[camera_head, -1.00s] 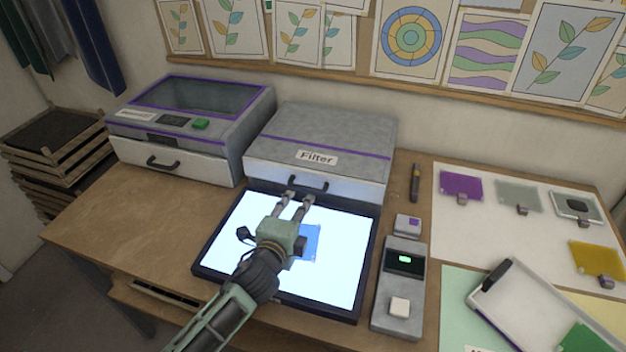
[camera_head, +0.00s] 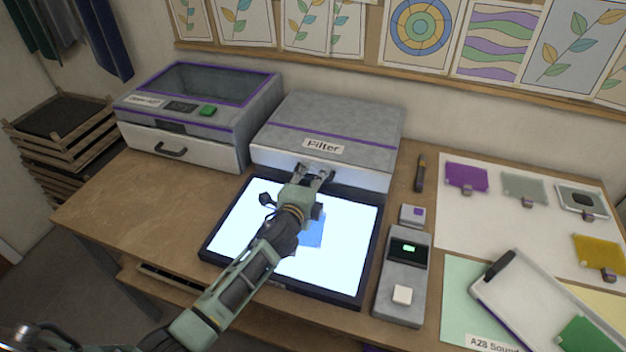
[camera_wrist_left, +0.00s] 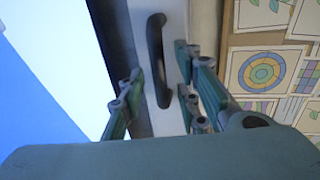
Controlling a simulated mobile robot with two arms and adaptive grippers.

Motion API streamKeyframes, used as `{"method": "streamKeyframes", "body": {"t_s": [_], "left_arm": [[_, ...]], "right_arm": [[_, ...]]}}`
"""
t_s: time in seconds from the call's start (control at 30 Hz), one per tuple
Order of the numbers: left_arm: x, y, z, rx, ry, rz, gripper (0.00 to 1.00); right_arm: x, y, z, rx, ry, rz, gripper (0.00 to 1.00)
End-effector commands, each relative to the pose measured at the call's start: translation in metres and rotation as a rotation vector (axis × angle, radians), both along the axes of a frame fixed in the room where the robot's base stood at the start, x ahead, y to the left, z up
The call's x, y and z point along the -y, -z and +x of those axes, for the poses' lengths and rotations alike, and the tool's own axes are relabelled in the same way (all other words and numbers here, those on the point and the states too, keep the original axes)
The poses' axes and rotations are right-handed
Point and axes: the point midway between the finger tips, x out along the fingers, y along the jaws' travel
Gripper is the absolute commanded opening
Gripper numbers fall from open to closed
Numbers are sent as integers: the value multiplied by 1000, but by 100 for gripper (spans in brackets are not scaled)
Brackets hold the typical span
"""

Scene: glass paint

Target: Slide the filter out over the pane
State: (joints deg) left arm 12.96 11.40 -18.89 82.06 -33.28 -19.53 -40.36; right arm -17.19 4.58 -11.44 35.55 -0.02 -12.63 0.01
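The grey box labelled Filter (camera_head: 345,120) stands at the back of the table with its white front facing me. The front's dark handle is hidden behind my left gripper (camera_head: 317,172) in the head view. In the left wrist view the handle (camera_wrist_left: 157,60) lies between the spread fingers of the left gripper (camera_wrist_left: 160,92), with gaps on both sides. The blue pane (camera_head: 312,232) lies on the lit light pad (camera_head: 235,225), partly covered by my left arm; it also shows in the left wrist view (camera_wrist_left: 35,120). My right gripper is out of view.
A grey box with a dark window and green button (camera_head: 205,110) stands left of the Filter box. A grey device (camera_head: 403,275) sits right of the pad. Coloured samples (camera_head: 466,178) lie on a white sheet (camera_head: 480,235). The left table area is bare.

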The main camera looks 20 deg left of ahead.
Motion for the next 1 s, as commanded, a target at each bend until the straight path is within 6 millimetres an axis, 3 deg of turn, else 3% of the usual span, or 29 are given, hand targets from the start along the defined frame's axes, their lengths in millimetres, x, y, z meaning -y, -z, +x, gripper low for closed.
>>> {"method": "streamKeyframes", "body": {"t_s": [0.37, 1.0], "left_arm": [[0, 0, 0, -1, 0, 0, 0], [0, 2, -1, -3, 1, 7, 0]], "right_arm": [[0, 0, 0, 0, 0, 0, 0], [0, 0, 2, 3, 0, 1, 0]]}}
